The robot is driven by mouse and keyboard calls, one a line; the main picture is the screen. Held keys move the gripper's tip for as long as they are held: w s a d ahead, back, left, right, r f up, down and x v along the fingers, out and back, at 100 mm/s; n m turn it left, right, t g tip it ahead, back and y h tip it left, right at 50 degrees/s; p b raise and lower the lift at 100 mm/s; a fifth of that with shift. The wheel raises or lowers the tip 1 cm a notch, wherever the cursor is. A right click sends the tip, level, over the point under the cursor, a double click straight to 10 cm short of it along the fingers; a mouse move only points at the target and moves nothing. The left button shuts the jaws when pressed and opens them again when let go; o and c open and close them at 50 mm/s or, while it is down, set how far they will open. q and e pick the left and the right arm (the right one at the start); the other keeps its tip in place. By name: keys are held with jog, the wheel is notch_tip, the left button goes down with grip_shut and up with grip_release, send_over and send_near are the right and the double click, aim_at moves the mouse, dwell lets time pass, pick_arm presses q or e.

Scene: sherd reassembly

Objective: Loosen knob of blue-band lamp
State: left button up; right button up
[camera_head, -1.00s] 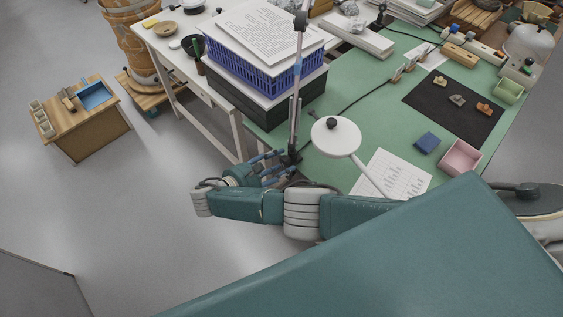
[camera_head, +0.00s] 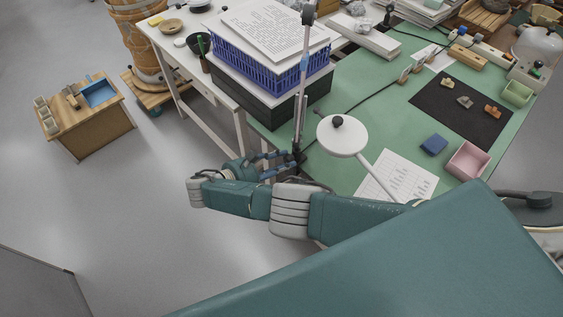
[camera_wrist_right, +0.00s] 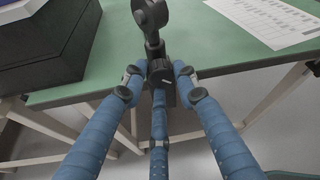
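The blue-band lamp (camera_head: 304,62) has a thin grey pole with a blue band and rises from a dark clamp at the green table's near left edge. In the right wrist view, its dark clamp (camera_wrist_right: 154,45) has a small knob (camera_wrist_right: 161,72) below a round joint. My right gripper (camera_head: 287,163) is at the clamp. In the right wrist view, the blue fingers of my right gripper (camera_wrist_right: 157,76) are spread, with tips left and right of the knob and one below it. I see gaps at the sides; contact below is unclear. My left gripper is out of view.
A white disc with a black knob (camera_head: 342,135) on a pale arm stands right of the pole. A black box (camera_head: 270,105) under a blue basket (camera_head: 262,62) is just left of it. A printed sheet (camera_head: 400,180) and a pink tray (camera_head: 468,160) lie on the green table (camera_head: 340,178).

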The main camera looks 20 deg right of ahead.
jog(key=o, duration=0.3)
jog(key=shift+s+d+f, duration=0.2)
jog(key=shift+s+f, duration=0.05)
jog(key=shift+f, duration=0.1)
jog(key=shift+w+d, duration=0.1)
jog(key=shift+w+r, duration=0.1)
jog(key=shift+r, duration=5)
